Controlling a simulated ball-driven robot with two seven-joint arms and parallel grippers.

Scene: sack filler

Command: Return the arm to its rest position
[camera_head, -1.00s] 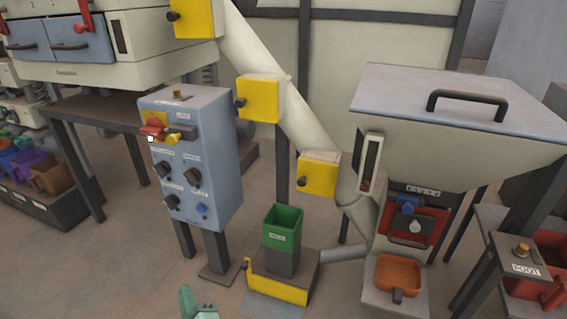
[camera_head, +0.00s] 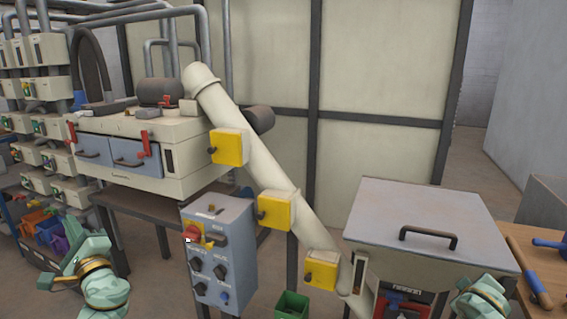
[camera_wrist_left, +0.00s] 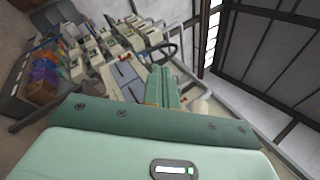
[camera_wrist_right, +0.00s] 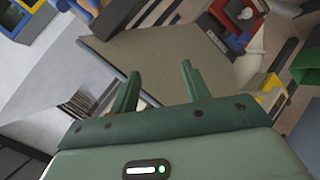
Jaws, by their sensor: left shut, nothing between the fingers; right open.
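My left gripper (camera_wrist_left: 161,85) shows in the left wrist view with its two green fingers together and nothing between them. In the head view my left arm is bent at the lower left, in front of the bin racks; its fingertips are hard to make out there. My right gripper (camera_wrist_right: 158,85) is open and empty in the right wrist view, its fingers apart. In the head view only a part of my right arm shows at the lower right edge, in front of the hopper's right side.
A blue-grey control box (camera_head: 220,245) with a red switch stands left of centre. A pale hopper (camera_head: 430,220) with a black handle stands right. A sloping pipe (camera_head: 245,145) with yellow boxes runs between. A green bin (camera_head: 291,306) is at the bottom. A wooden bench (camera_head: 545,265) is far right.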

